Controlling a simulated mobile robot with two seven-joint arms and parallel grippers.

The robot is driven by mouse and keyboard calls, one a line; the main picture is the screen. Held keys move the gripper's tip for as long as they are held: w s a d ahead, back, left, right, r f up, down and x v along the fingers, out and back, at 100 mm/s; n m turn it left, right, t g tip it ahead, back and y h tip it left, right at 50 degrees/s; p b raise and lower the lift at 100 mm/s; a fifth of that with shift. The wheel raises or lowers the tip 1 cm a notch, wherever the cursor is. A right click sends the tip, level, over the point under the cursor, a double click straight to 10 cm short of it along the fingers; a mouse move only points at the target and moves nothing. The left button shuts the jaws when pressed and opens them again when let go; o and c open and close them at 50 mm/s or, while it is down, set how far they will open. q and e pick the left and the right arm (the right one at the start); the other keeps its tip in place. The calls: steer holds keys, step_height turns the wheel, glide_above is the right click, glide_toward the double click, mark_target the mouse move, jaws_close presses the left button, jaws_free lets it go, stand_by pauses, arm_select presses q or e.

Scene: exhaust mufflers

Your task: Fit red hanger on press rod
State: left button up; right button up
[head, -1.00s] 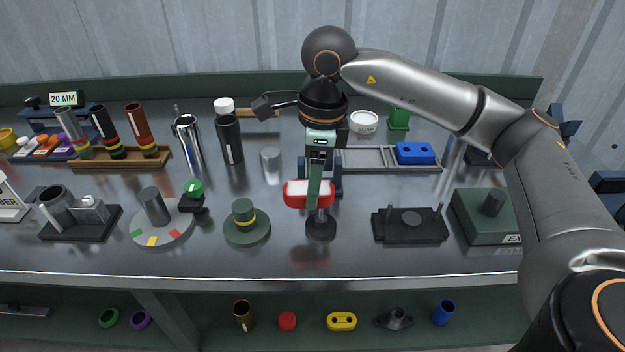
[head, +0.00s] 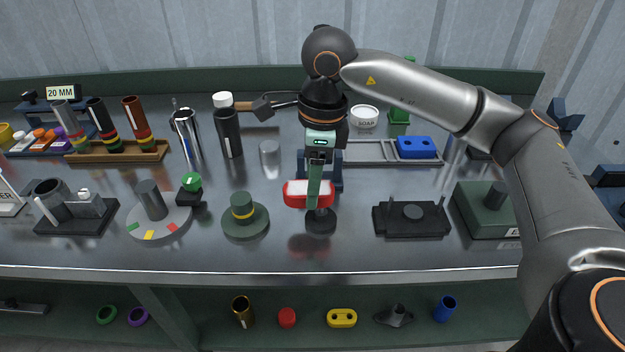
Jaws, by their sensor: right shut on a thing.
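My right gripper (head: 315,192) points down over the middle of the bench and is shut on the red hanger (head: 294,198). The hanger is a red block with rounded ends and a pale upper face; the green finger covers its middle. Just below it stands a small black round base (head: 320,222) with a short upright, which looks like the press rod's stand. The hanger and finger overlap the upright's top, so I cannot tell whether the hanger is around the rod or in front of it. My left gripper is not in view.
A green stepped disc (head: 245,221) stands to the left and a black fixture (head: 411,222) to the right. A grey tray with a blue block (head: 416,148) lies behind. A yellow two-hole hanger (head: 342,318) lies on the lower shelf. The bench front strip is clear.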

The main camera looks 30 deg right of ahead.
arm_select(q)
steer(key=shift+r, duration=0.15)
arm_select(e)
steer(key=o, duration=1.3)
steer(key=shift+o, duration=0.2)
step_height(320, 180, up, 3)
steer(key=shift+f, duration=0.1)
arm_select(q)
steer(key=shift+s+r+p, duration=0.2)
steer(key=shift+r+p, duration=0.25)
steer(key=shift+p, duration=0.2)
arm_select(e)
steer(key=s+a+r, duration=0.7)
steer(key=s+r, duration=0.3)
steer(key=s, duration=0.2)
steer(key=shift+s, duration=0.15)
